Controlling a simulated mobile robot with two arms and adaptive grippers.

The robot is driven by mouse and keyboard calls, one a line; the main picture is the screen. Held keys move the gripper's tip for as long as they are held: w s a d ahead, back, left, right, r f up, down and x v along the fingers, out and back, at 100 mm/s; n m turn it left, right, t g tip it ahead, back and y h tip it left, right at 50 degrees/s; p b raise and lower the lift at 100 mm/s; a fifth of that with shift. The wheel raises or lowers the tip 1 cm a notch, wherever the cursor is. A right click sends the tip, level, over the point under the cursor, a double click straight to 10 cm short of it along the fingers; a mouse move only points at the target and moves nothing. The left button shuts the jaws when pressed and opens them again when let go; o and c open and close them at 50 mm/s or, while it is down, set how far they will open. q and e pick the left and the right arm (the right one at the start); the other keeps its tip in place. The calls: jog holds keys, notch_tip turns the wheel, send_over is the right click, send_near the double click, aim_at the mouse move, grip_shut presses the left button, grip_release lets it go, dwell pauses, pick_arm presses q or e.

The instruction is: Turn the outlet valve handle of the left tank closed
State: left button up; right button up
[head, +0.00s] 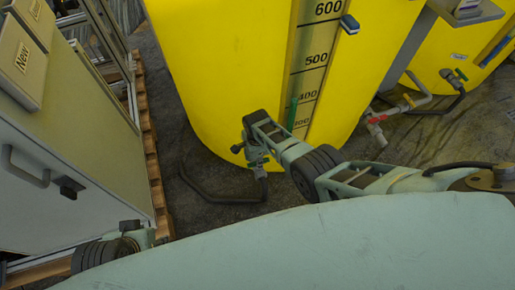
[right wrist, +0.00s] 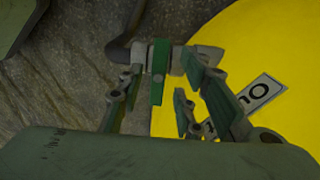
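The left tank (head: 215,75) is the large yellow one with a level scale. In the right wrist view, its outlet valve has a green handle (right wrist: 158,72) on a grey body (right wrist: 185,60) joined to a dark hose. My right gripper (head: 257,150) is low at the tank's front and largely hides the valve in the head view. In the right wrist view its fingers (right wrist: 172,95) are apart, one on each side of the green handle; I cannot tell whether either touches it. My left gripper (head: 130,228) is at the lower left, away from the tank; its fingers are unclear.
A black hose (head: 215,198) lies on the dark floor below the valve. A grey cabinet (head: 70,165) stands at left beside a wooden pallet (head: 158,190). A second yellow tank (head: 435,60) and a red-handled valve (head: 378,119) on pipework are at right.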

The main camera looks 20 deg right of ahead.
notch_tip(320, 180, up, 11)
dwell(0.6)
jog(key=shift+s+d, duration=0.1)
dwell(0.3)
